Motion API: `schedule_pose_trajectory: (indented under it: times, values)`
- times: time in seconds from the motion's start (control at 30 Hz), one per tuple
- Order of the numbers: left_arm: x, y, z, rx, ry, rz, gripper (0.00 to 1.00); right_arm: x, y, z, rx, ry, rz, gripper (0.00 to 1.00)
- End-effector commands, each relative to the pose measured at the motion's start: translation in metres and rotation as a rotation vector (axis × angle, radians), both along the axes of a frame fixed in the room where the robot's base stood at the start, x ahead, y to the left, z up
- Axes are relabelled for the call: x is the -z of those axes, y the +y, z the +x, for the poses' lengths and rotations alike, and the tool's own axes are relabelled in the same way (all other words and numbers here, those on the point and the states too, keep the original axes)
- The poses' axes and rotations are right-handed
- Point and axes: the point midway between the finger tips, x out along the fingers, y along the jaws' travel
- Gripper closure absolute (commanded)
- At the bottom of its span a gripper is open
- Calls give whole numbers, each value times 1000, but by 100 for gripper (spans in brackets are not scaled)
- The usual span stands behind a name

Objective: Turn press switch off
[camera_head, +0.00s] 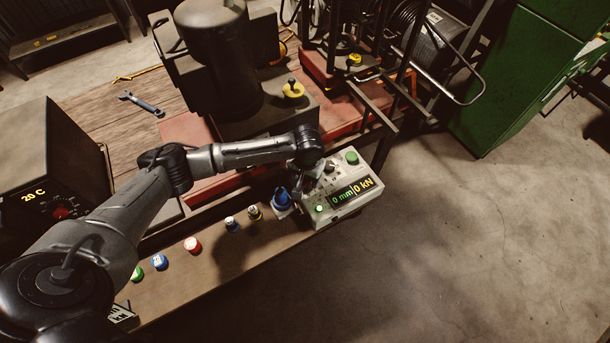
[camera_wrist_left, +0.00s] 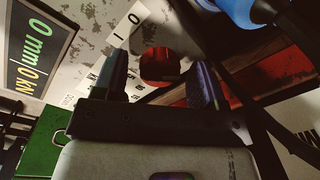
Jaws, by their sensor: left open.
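The press control box (camera_head: 366,189) is pale and worn, with a lit display reading "0 mm | 0 kN" (camera_head: 352,192). The display also shows at the left of the left wrist view (camera_wrist_left: 38,52). My left gripper (camera_head: 301,182) is over the box's left part and hides some of its panel. In the left wrist view, my left gripper (camera_wrist_left: 158,84) is open, and a round dark red part (camera_wrist_left: 160,64), likely the switch, shows between its fingers. A white label with "I" and "O" marks (camera_wrist_left: 125,28) is beside it. I cannot tell whether the fingers touch the red part.
A green button (camera_head: 351,157) and a lit green lamp (camera_head: 319,208) are on the box. A blue part (camera_head: 282,199) stands just left of my gripper. Several coloured caps, including a red one (camera_head: 193,245), line the bench edge. The floor at right is clear.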

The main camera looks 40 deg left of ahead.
Motion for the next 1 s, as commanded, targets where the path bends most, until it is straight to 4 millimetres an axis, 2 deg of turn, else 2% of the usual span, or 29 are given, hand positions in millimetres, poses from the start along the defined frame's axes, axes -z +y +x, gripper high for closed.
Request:
schedule_pose_trajectory:
  times: [0.2, 0.7, 0.87, 1.0]
  values:
    - [0, 0, 0, 0, 0, 0, 36, 0, 1, 0, 3, 1, 4, 100]
    - [0, 0, 0, 0, 0, 0, 84, 0, 1, 0, 2, 1, 4, 100]
    - [-2, 0, 0, -8, 1, 0, 84, -3, 0, 0, 0, 1, 1, 100]
    - [-5, -1, 0, -49, 2, -2, 84, -17, -1, -1, -2, 2, -3, 100]
